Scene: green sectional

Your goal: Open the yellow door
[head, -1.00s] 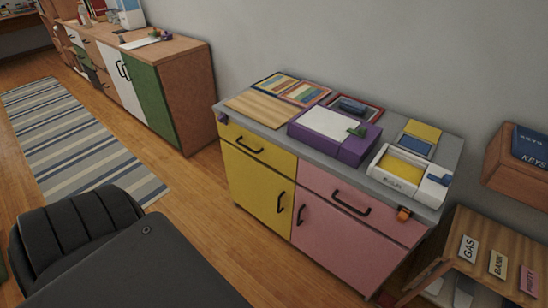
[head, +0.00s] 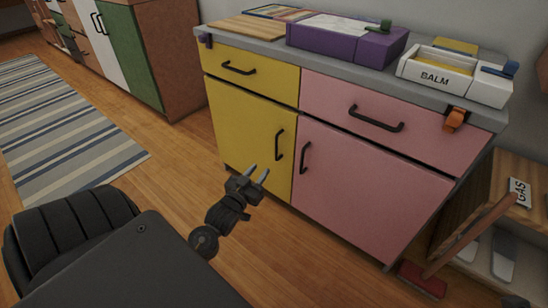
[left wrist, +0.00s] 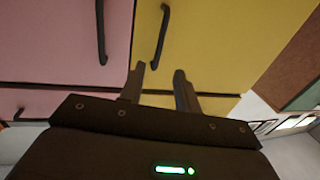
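The yellow door (head: 240,130) is the lower left front of the cabinet, below a yellow drawer (head: 245,72). It looks shut. Its black vertical handle (head: 279,145) is near its right edge. My left gripper (head: 258,174) is open and empty, in front of the lower right part of the yellow door, below the handle in the picture and apart from it. In the left wrist view the yellow door (left wrist: 220,45) fills the right side, and its handle (left wrist: 160,37) is just beyond the two spread fingers (left wrist: 159,80). My right gripper is not in view.
A pink door (head: 365,190) with its own black handle (head: 305,157) is right beside the yellow one. A purple box (head: 345,42) and a balm tray (head: 440,73) stand on the grey top. Wooden floor in front is clear; a striped rug (head: 65,135) lies left.

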